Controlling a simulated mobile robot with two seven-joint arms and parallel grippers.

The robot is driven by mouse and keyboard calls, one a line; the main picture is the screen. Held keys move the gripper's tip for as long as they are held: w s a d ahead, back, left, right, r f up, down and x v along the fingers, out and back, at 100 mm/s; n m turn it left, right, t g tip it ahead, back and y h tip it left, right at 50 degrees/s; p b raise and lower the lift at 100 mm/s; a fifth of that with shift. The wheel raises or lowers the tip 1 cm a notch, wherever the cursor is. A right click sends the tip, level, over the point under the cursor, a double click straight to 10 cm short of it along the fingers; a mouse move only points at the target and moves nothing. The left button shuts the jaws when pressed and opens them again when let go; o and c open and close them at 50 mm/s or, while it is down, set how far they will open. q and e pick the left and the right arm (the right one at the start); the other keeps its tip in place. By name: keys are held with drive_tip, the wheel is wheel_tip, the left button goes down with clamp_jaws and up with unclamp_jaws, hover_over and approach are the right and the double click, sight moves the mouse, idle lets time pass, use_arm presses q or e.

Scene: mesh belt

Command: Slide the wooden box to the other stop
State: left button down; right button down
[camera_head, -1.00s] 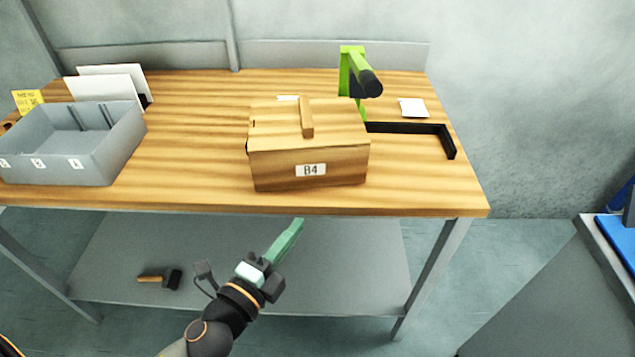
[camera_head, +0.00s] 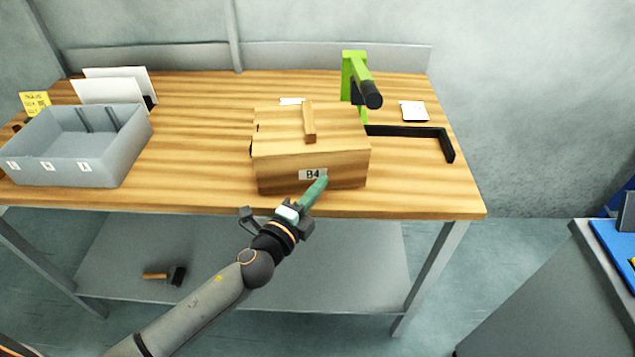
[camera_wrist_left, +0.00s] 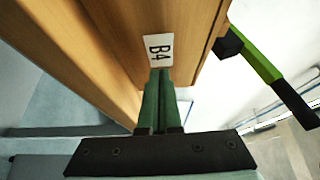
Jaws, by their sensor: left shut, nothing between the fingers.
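The wooden box (camera_head: 280,172), with a lid bar on top and a B4 label on its front, sits near the middle of the wooden table. A black angled stop (camera_head: 412,129) lies on the table to its right. My left gripper (camera_head: 322,181) is shut and empty, its green fingers in front of the box near the label. In the left wrist view the shut fingertips (camera_wrist_left: 160,72) are at the lower edge of the label on the box (camera_wrist_left: 190,20); I cannot tell whether they touch. My right gripper is out of view. No second stop can be made out.
A grey bin (camera_head: 75,160) stands at the table's left, with white panels (camera_head: 110,88) behind it. A green post with a black arm (camera_head: 358,75) stands behind the box's right side. A white card (camera_head: 414,111) lies at the back right. The table between bin and box is clear.

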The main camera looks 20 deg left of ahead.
sight(316, 174)
use_arm(q)
drive_tip(key=shift+w+a, duration=0.15)
drive_tip(key=shift+w, duration=0.1)
drive_tip(key=shift+w+a, duration=0.4)
drive_tip(key=shift+w, duration=0.15)
drive_tip(key=shift+w+a+r, duration=0.15)
drive_tip(key=shift+w+a, duration=0.05)
drive_tip(key=shift+a, duration=0.05)
drive_tip(key=shift+a+r, duration=0.1)
drive_tip(key=shift+w+f, duration=0.2)
drive_tip(key=shift+w, duration=0.05)
drive_tip(key=shift+s, duration=0.1)
